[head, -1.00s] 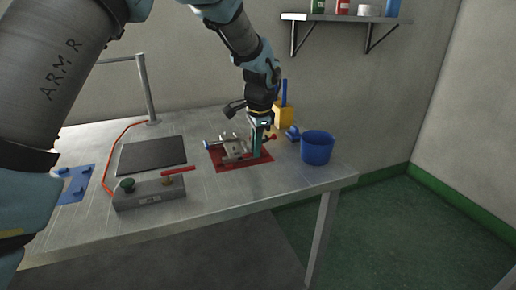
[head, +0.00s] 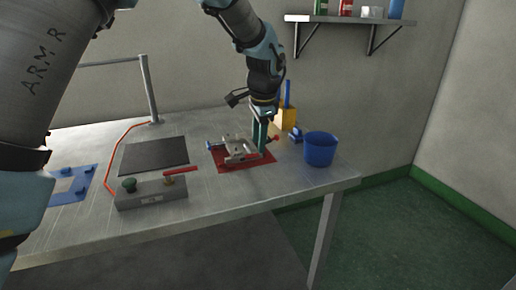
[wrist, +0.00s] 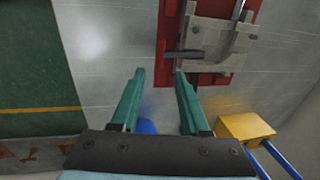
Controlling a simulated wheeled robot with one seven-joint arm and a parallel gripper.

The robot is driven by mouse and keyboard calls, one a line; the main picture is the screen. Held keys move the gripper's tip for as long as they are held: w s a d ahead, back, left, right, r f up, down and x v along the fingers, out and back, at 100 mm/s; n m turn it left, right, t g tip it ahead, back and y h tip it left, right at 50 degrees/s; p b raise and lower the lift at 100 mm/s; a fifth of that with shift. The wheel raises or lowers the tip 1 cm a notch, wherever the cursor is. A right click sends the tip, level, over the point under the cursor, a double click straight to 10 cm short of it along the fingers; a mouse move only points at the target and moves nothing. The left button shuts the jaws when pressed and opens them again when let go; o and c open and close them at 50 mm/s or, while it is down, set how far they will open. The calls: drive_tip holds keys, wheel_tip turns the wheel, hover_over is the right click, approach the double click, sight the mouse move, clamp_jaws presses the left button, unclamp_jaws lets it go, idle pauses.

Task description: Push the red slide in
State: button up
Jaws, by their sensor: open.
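A grey metal fixture (head: 238,148) sits on a red mat (head: 232,167) on the table. A small red end, likely the red slide (head: 274,138), shows at the fixture's right side in the head view, just right of my gripper. My gripper (head: 260,150) points down at the right end of the fixture. In the wrist view my gripper (wrist: 159,75) has its two green fingers apart with nothing held between them. The fixture (wrist: 212,40) is ahead, near the right fingertip; contact cannot be told. I cannot clearly pick out the slide in the wrist view.
A blue bucket (head: 320,149) stands right of the mat and a yellow block (head: 287,118) behind. A grey control box (head: 152,194) with a red lever and green button is in front left. A dark pad (head: 153,155) lies left. The table's right edge is close.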

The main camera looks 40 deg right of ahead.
wheel_tip(320, 180, up, 8)
drive_tip(key=s, duration=0.1)
drive_tip(key=shift+s+a+f+b, duration=0.15)
drive_tip(key=shift+a+f+b, duration=0.15)
drive_tip(key=shift+b, duration=0.15)
drive_tip(key=w+a+f+n, duration=0.1)
drive_tip(key=w+a+n, duration=0.3)
drive_tip(key=a, duration=0.5)
drive_tip(key=w+a+f+n, duration=0.2)
drive_tip(key=w+a+n, duration=0.15)
drive_tip(key=a, duration=0.65)
drive_tip(key=w+a+f+n, duration=0.1)
drive_tip(key=w+a+n, duration=0.3)
drive_tip(key=a, duration=0.5)
drive_tip(key=s+a+f+n, duration=0.2)
drive_tip(key=a+n, duration=0.3)
drive_tip(key=a, duration=0.6)
drive_tip(key=s+a+f+n, duration=0.2)
drive_tip(key=s+a+n, duration=0.2)
drive_tip(key=a, duration=0.7)
drive_tip(key=shift+s+a+f+n+y+p, duration=0.15)
drive_tip(key=shift+a+f+n+y+p, duration=0.1)
drive_tip(key=shift+f+n+y+p, duration=0.15)
